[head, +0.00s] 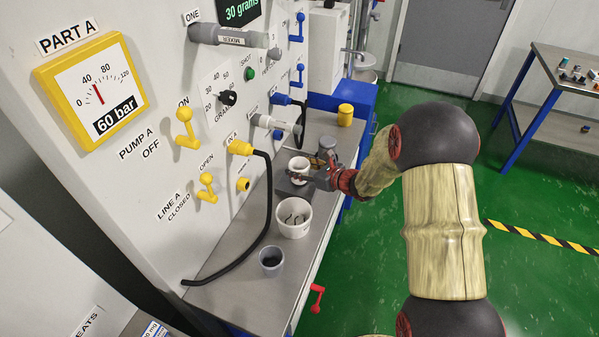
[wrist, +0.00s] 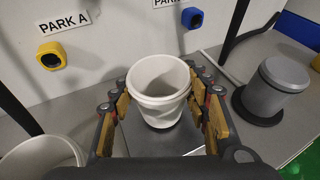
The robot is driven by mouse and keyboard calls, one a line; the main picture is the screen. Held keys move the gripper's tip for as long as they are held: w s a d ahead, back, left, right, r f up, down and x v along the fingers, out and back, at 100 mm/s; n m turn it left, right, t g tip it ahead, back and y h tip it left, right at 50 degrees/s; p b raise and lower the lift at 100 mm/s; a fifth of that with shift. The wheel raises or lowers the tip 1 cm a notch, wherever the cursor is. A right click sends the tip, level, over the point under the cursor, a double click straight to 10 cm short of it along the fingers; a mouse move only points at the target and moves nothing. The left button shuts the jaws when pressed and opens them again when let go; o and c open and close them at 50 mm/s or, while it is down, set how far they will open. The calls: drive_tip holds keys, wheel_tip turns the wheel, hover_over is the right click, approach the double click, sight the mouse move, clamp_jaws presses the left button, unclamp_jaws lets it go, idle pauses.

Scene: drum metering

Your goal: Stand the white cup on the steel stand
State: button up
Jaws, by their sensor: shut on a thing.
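The white cup (head: 299,165) is upright between the fingers of my gripper (head: 303,174). In the wrist view the white cup (wrist: 160,90) fills the space between the padded fingers of my gripper (wrist: 161,100), which are shut on its sides. The steel stand (wrist: 135,138) is a flat grey plate directly below the cup; in the head view the stand (head: 285,187) shows beside the gripper on the bench. I cannot tell whether the cup's base touches the plate. The cup looks empty.
A larger white tub (head: 294,217) and a grey cup (head: 272,262) stand nearer on the bench (head: 235,291). A grey cylinder on a dark base (wrist: 285,75) stands right of the cup. The panel with ports and a black hose (head: 268,200) rises close on the left. A yellow container (head: 345,115) stands farther back.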

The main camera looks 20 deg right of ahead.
drive_tip(key=shift+f, duration=0.35)
drive_tip(key=shift+f, duration=0.2)
drive_tip(key=o, duration=1.2)
drive_tip(key=shift+c, duration=0.2)
drive_tip(key=shift+r, duration=0.1)
